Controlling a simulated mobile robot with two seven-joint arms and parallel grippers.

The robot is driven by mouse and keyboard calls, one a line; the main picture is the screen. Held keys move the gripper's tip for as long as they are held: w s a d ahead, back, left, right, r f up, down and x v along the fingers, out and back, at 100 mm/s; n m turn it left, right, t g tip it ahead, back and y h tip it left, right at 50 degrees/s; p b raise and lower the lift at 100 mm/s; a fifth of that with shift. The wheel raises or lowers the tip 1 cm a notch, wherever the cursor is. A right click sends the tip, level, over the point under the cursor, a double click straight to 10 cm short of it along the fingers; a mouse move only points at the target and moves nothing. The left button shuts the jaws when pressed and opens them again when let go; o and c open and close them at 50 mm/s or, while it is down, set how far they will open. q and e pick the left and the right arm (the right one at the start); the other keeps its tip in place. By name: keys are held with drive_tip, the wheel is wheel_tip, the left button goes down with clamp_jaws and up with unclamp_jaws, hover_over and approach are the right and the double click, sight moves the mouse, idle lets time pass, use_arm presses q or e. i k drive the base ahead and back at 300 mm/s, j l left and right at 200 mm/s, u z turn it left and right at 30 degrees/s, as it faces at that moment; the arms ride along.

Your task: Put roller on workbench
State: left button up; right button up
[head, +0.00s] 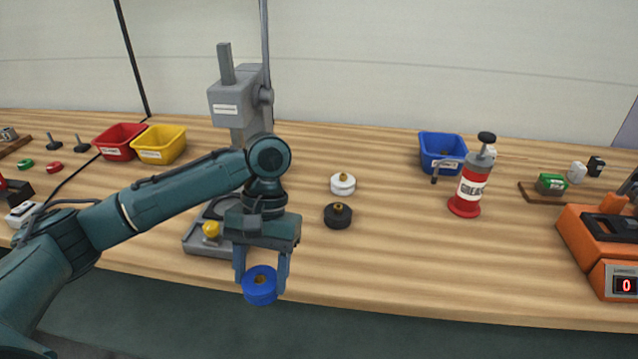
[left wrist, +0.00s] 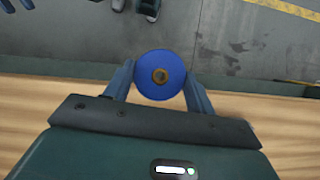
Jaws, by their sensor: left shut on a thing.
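My left gripper (head: 262,275) points down near the front edge of the workbench (head: 420,275). It is shut on a blue roller (head: 260,289) with a brass-coloured centre. In the left wrist view the blue roller (left wrist: 160,75) sits between the two fingers (left wrist: 160,88), with the floor behind it and the bench edge close by. In the head view the roller overlaps the bench's front edge; its height over the bench is hard to tell. A white roller (head: 342,184) and a black roller (head: 338,215) stand on the bench to the right of the gripper. My right gripper is not in view.
A grey press (head: 238,105) stands behind my left arm. Red (head: 119,143) and yellow (head: 160,145) bins are at left, a blue bin (head: 442,150) and grease bottle (head: 470,188) at right. An orange scale (head: 598,240) is far right. The front middle of the bench is clear.

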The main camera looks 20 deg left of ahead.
sight(373, 257)
drive_tip(key=j+z, duration=0.2)
drive_tip(key=z, duration=0.25)
drive_tip(key=k+j+z, duration=0.1)
drive_tip(key=z, duration=0.4)
drive_tip(key=j+z, duration=0.2)
drive_tip(key=z, duration=0.25)
drive_tip(key=k+l, duration=0.05)
